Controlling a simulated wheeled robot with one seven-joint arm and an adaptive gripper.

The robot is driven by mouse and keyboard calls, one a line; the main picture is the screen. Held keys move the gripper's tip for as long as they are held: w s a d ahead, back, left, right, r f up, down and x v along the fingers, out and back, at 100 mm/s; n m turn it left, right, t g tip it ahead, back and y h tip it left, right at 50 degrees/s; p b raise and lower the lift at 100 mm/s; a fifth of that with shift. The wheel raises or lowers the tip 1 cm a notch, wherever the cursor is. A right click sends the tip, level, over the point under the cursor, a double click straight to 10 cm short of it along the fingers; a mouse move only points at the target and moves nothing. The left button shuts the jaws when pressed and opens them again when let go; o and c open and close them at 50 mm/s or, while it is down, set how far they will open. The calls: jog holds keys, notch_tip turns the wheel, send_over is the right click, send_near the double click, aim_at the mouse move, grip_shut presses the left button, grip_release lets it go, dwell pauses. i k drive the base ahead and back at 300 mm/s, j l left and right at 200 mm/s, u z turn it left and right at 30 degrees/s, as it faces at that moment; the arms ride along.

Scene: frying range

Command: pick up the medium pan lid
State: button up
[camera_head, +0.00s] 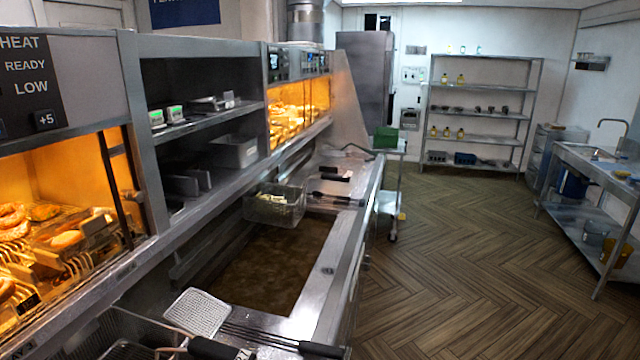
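I cannot make out a medium pan lid in the head view. Small items on the far shelves and on the right-hand steel table are too small to identify. My gripper is not in view, and no part of my arm shows clearly.
A fryer vat (265,270) with dark oil lies ahead, a wire basket (275,205) at its far end. A mesh skimmer (198,312) and black handles (322,349) lie near. A shelf rack (480,115) stands at the back, a steel table (590,170) right. The wooden floor (450,260) between is clear.

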aim_at(352, 167)
jog(key=i+l+z, duration=0.25)
jog(key=i, duration=0.6)
jog(key=i+z, duration=0.3)
jog(key=i, duration=0.5)
jog(key=i+u, duration=0.1)
jog(key=i, duration=0.55)
jog(key=i+l+u, duration=0.15)
jog(key=i, duration=0.5)
jog(key=i+l+u, duration=0.1)
jog(key=i, duration=0.55)
jog(key=i+l+u, duration=0.15)
jog(key=i+u, duration=0.2)
jog(key=i+l+u, duration=0.75)
jog(key=k+j, duration=0.05)
jog(key=j, duration=0.05)
